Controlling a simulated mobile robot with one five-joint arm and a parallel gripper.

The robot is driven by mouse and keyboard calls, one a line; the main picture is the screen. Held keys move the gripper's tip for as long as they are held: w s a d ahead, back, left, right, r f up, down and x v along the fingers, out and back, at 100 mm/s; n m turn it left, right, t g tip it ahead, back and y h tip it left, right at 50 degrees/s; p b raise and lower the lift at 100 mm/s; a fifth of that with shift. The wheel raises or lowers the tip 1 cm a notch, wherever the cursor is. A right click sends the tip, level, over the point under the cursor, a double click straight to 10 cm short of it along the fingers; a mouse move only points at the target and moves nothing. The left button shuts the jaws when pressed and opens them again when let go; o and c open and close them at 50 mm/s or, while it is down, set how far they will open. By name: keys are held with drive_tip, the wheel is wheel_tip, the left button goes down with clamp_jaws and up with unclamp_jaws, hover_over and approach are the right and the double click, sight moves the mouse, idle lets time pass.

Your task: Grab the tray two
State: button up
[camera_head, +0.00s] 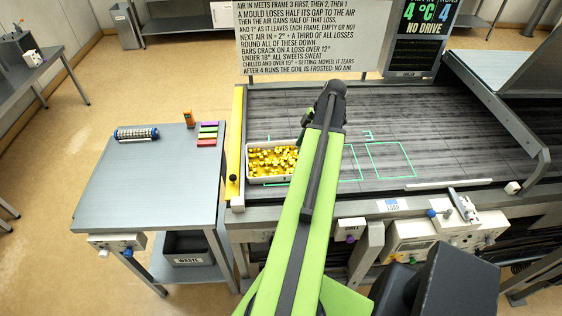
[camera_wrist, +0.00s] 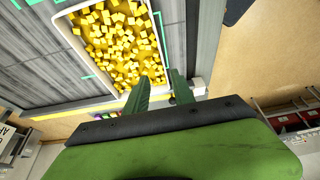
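A white tray (camera_head: 248,165) full of yellow cubes sits on the dark slatted bed, at its left end near the yellow bar. It also fills the upper middle of the wrist view, where its pale rim (camera_wrist: 72,38) shows. I see no number on the tray. My gripper (camera_wrist: 159,73) is open, with its two green fingers apart. In the wrist view the tray's right rim appears between the fingertips; I cannot tell whether they touch it. In the head view my arm partly covers the tray's right side and the middle of the bed.
Green outlines mark the bed; the one by the "3" (camera_head: 391,160) is empty. A white sign (camera_head: 295,35) stands behind the bed, and a slanted metal hood (camera_head: 520,75) is at right. A side table (camera_head: 150,185) holds a striped roller (camera_head: 136,134) and coloured blocks (camera_head: 208,134).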

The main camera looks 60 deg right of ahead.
drive_tip(key=b, duration=1.2)
approach(285, 176)
drive_tip(key=x, duration=0.5)
drive_tip(key=shift+w+d, duration=0.2)
drive_tip(key=shift+w, duration=0.05)
drive_tip(key=shift+w+a, duration=0.1)
drive_tip(key=b+x, duration=0.4)
drive_tip(key=x, duration=0.1)
drive_tip(key=shift+s+f+b, duration=0.25)
drive_tip(key=shift+s+b, duration=0.1)
drive_tip(key=shift+r, duration=0.2)
clamp_jaws()
drive_tip(key=shift+a, duration=0.1)
